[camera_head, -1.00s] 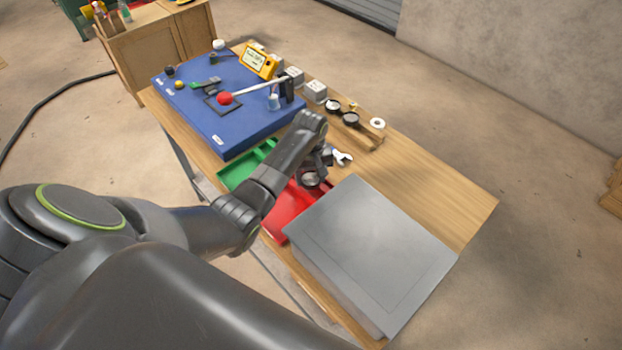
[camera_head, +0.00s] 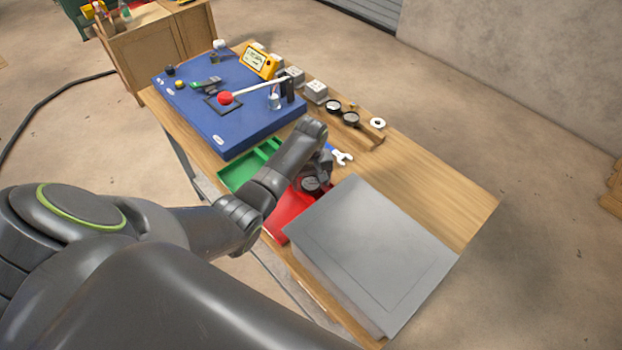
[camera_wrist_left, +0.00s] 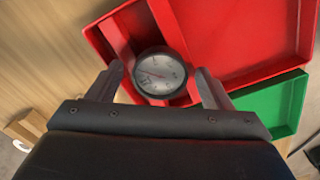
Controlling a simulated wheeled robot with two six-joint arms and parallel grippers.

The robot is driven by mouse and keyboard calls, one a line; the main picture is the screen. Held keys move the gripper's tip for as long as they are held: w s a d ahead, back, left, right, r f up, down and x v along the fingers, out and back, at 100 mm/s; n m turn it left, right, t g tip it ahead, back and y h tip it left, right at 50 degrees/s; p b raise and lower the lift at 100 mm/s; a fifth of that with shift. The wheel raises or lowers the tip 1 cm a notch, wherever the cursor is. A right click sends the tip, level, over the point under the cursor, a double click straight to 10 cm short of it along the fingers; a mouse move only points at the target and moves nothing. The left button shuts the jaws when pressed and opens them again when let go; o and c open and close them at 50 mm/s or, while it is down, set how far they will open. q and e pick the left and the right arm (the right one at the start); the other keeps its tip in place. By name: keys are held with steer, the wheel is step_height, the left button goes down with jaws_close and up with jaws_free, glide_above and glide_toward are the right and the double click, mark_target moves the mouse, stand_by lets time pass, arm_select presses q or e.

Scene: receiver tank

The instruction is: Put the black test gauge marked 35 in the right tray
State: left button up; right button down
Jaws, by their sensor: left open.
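A round dark-rimmed gauge with a pale dial (camera_head: 311,184) is in the red tray (camera_head: 286,212), next to the grey box. In the left wrist view the gauge (camera_wrist_left: 160,74) sits face up in a narrow part of the red tray (camera_wrist_left: 235,35), beside a red divider. Its dial marking is too small to read. My left gripper (camera_wrist_left: 161,88) is open, with one finger on each side of the gauge; contact cannot be told. In the head view my left gripper (camera_head: 318,174) is over the tray, partly hidden by its arm. My right gripper is not in view.
A green tray (camera_head: 236,176) adjoins the red one. A large grey box (camera_head: 375,250) stands close on the right. Two more gauges (camera_head: 342,112) sit in a wooden holder behind. A blue board (camera_head: 220,105) carries a lever.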

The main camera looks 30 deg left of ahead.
mark_target(311, 183)
arm_select(q)
step_height(311, 183, up, 12)
steer(key=b, duration=0.1)
steer(key=shift+r, duration=0.15)
stand_by(0.3)
steer(key=shift+s, duration=0.1)
stand_by(0.4)
